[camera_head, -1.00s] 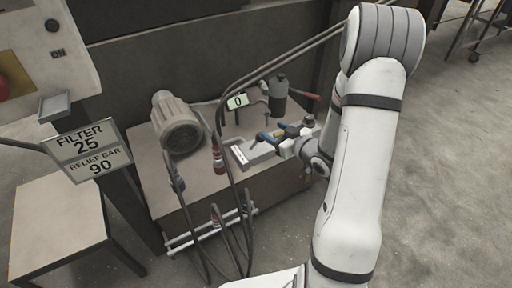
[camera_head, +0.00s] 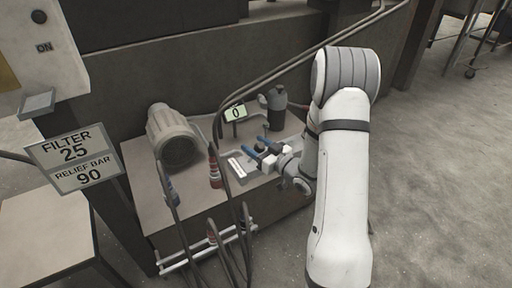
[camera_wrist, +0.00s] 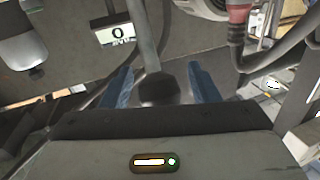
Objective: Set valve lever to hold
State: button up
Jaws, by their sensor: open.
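My gripper (camera_head: 260,149) reaches over the bench from the right, its two blue fingers apart. In the wrist view the open fingers (camera_wrist: 160,72) stand on either side of a grey rod with a dark rounded end (camera_wrist: 158,88). This looks like the valve lever; I cannot tell whether either finger touches it. A pale label plate (camera_head: 240,167) lies just left of the fingers. Its writing is too small to read, so the lever's marked position cannot be told. A display reading 0 (camera_head: 235,113) stands behind; it also shows in the wrist view (camera_wrist: 115,33).
A ribbed motor (camera_head: 172,138) sits left on the bench (camera_head: 145,190), and a dark canister (camera_head: 276,108) at the back right. Hoses (camera_head: 222,150) hang before the bench, close left of the gripper. A sign (camera_head: 75,160) reads FILTER 25, RELIEF BAR 90.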

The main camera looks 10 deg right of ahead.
jog(key=shift+c, duration=0.2)
grip_shut()
dwell(0.5)
